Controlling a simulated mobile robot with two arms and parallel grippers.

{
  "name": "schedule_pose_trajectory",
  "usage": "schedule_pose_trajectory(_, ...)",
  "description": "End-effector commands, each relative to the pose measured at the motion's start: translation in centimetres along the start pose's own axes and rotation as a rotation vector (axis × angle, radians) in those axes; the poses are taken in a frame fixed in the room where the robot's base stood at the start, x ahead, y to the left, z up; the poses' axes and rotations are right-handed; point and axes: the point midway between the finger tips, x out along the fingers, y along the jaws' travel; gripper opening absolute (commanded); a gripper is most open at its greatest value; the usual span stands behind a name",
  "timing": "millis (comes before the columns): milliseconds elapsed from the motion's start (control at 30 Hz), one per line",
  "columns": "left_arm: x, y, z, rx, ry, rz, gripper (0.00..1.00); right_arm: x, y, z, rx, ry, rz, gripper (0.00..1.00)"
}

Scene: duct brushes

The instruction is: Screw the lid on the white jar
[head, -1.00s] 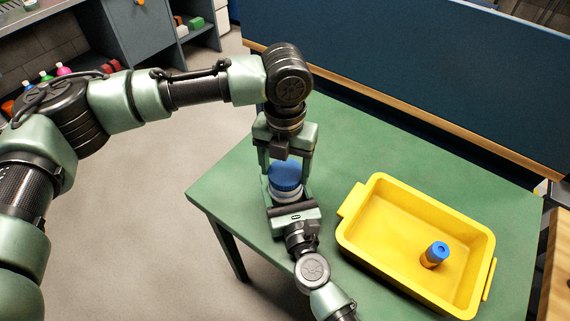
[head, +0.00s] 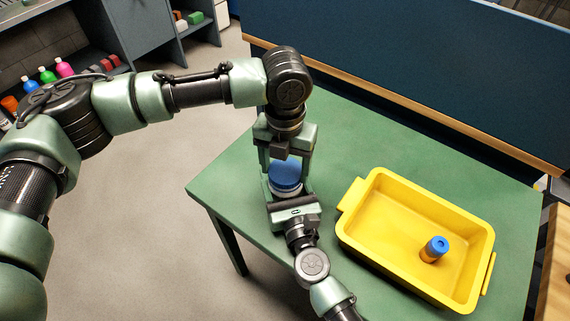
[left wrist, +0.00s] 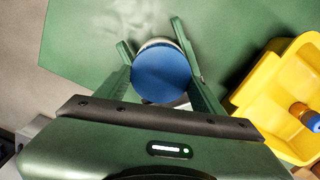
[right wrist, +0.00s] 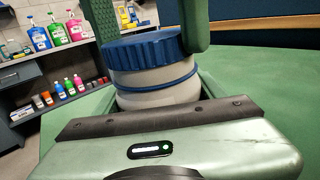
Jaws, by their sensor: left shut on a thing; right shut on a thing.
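The white jar (right wrist: 158,98) is a pale, round container with a blue band around its body. It stands upright near the left edge of the green table. The blue ridged lid (head: 286,172) sits on top of the jar; the thread is hidden. My left gripper (head: 286,168) points down from above and is shut on the lid, with one finger on each side. The lid's round top (left wrist: 162,75) shows in the left wrist view. My right gripper (head: 284,190) comes in low from the front and is shut around the jar's body; its fingertips are mostly hidden.
A yellow tray (head: 357,194) stands to the right on the green table (head: 400,140), with an orange bottle with a blue cap (head: 435,249) in it. A blue partition (head: 420,65) runs behind the table. Shelves with coloured bottles (right wrist: 57,35) stand farther off.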

Motion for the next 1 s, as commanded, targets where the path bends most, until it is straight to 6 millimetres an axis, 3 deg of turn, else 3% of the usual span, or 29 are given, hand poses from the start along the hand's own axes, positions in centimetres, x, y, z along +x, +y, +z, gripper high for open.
schedule_pose_trajectory(433,0.66,0.0,-0.02,0.042,0.001,-0.001,0.3,-0.02,0.02,-0.07,0.001,0.001,0.001,0.0)
schedule_pose_trajectory(800,0.64,0.29,0.12,0.701,0.0,-0.002,0.3,-0.02,0.01,-0.08,0.001,0.002,0.0,0.0)
schedule_pose_trajectory(1000,0.6,0.33,0.19,0.85,-0.001,-0.002,0.3,-0.03,0.01,-0.09,0.0,0.002,0.0,0.0)
